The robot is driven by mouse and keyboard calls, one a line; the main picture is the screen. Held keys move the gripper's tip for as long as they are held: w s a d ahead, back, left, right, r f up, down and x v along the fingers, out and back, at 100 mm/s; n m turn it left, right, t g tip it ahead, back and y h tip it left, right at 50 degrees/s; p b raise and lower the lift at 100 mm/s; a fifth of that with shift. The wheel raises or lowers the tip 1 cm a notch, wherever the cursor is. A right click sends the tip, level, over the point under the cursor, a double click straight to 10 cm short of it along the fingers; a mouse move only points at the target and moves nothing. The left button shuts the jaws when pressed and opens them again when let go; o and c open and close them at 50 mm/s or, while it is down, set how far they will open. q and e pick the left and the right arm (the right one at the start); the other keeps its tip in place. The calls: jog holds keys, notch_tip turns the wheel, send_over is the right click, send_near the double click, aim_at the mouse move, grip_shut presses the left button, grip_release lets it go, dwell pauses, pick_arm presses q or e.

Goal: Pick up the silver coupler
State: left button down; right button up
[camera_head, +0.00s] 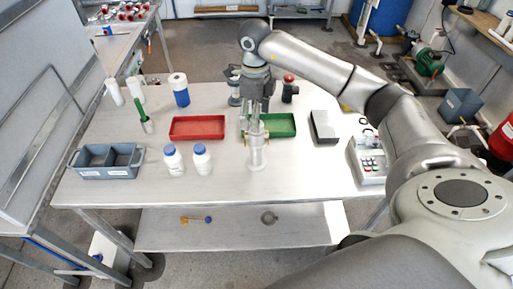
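A silver upright cylindrical piece (257,156), which looks like the silver coupler, stands on the table near its front middle. My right arm comes in from the right and bends down at the table's back middle. My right gripper (255,122) points down and forward, with its fingers overlapping the top of the silver piece in the picture. I cannot tell whether the fingers touch it or how far apart they are. My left gripper is not in view.
A red tray (197,128) and a green tray (281,126) flank the gripper. Two white bottles with blue caps (174,161) stand left of the silver piece. A grey bin (106,161) is at far left, a dark grey box (323,127) at right.

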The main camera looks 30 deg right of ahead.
aim_at(257, 148)
jog(key=shift+f, duration=0.35)
jog(key=shift+s+f+p, duration=0.25)
jog(key=shift+f+p, duration=0.25)
jog(key=shift+p, duration=0.1)
jog(key=f, duration=0.1)
jog(key=f+p, duration=0.1)
jog(key=f, duration=0.1)
jog(key=shift+s+a+f+p, duration=0.1)
jog(key=shift+s+p, duration=0.2)
jog(key=shift+p, duration=0.1)
jog(key=shift+w+f, duration=0.1)
jog(key=shift+f, duration=0.5)
jog(key=shift+r, duration=0.1)
grip_shut()
